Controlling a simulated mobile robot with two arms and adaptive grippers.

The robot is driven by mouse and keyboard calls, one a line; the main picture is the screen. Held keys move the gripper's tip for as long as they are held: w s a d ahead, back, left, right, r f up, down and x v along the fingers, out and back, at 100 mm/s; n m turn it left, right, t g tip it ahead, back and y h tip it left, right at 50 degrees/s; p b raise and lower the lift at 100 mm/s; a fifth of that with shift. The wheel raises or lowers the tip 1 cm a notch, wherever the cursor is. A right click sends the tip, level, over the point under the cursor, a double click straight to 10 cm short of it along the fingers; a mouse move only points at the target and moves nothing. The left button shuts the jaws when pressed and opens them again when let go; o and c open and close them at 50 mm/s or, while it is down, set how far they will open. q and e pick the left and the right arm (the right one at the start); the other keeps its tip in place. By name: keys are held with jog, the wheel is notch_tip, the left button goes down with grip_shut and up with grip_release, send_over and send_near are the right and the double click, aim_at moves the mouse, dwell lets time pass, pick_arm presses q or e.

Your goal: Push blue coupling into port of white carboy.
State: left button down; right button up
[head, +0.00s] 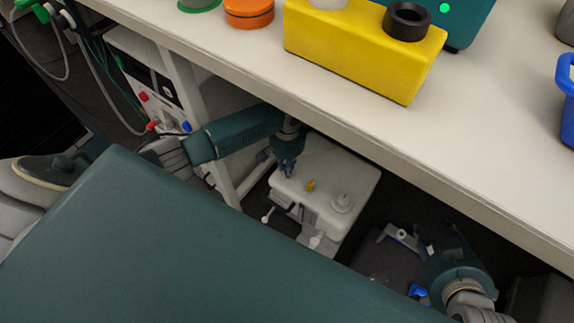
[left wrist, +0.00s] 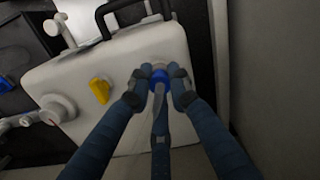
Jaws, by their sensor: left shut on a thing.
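The white carboy (head: 325,213) stands under the bench; its top also shows in the left wrist view (left wrist: 127,55). It bears a yellow fitting (head: 310,185) and a round white cap (head: 342,202). My left gripper (head: 287,168) reaches down to the far left corner of its top. In the left wrist view my left gripper (left wrist: 160,80) is shut on the blue coupling (left wrist: 159,76), which is against or just over a pale port, mostly hidden; I cannot tell how deep it sits. My right gripper (head: 425,240) is low at the right, apart from the carboy; its fingers are unclear.
The bench top (head: 265,57) overhangs the carboy. It holds a yellow block (head: 360,50), an orange lid (head: 249,12) and a blue-handled container (head: 567,85). A bench leg (head: 195,95) and a panel with red and blue fittings (head: 150,90) stand left of the carboy. A blue item (head: 418,291) is below my right gripper.

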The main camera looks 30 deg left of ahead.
pick_arm(q)
jog(key=shift+f, duration=0.2)
jog(key=c, duration=1.5)
grip_release()
jog(key=shift+c, duration=0.2)
jog(key=shift+r, duration=0.1)
notch_tip(320, 180, up, 12)
